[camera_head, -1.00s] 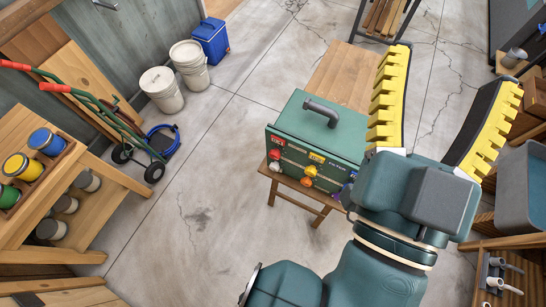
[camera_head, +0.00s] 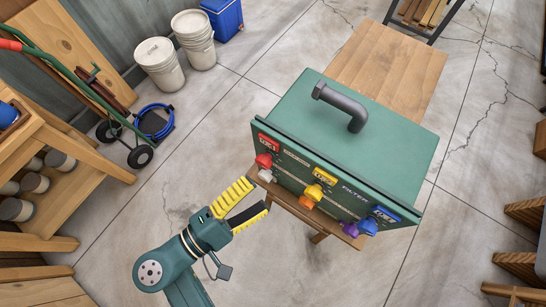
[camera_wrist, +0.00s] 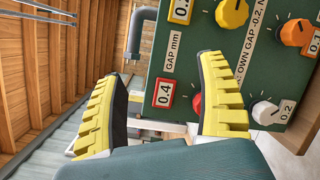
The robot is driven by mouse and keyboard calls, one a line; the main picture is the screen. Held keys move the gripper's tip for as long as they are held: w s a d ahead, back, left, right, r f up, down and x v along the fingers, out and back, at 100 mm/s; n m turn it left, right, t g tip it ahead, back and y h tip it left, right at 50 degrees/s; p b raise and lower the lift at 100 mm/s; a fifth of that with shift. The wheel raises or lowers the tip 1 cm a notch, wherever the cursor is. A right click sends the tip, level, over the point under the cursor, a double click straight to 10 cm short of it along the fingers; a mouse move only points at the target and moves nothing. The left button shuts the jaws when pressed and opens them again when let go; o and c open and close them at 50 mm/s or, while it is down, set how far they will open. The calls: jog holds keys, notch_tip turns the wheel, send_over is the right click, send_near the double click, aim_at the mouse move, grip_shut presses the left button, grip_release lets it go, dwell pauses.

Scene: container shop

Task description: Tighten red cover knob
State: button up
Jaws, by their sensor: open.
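The red knob (camera_head: 264,160) is on the left end of the front panel of a green box (camera_head: 375,123), below a red label. In the wrist view the red knob (camera_wrist: 197,105) is partly hidden behind my right finger, beside a red-framed label reading 0.4 (camera_wrist: 164,93). My gripper (camera_head: 251,200) is open and empty, with yellow ribbed fingers, left of and below the knob in the head view. In the wrist view the fingers of my gripper (camera_wrist: 165,100) are spread wide. I cannot tell whether a finger touches the panel.
The panel also has a white knob (camera_head: 266,175), yellow knob (camera_head: 314,192), orange knob (camera_head: 306,202), purple knob (camera_head: 351,229) and blue knob (camera_head: 368,226). The box stands on a wooden table (camera_head: 390,65). A hand truck (camera_head: 85,85) and buckets (camera_head: 160,65) stand left.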

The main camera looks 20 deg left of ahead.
aim_at(261, 165)
jog(key=s+a+f+n+t+y+b, duration=0.2)
jog(key=s+a+f+n+y+b, duration=0.3)
jog(key=f, duration=0.5)
jog(key=x, duration=0.5)
jog(key=a+x, duration=0.1)
jog(key=x, duration=1)
jog(key=shift+w+a, duration=0.3)
jog(key=shift+c, duration=0.2)
jog(key=shift+s, duration=0.1)
jog(key=c, duration=1.2)
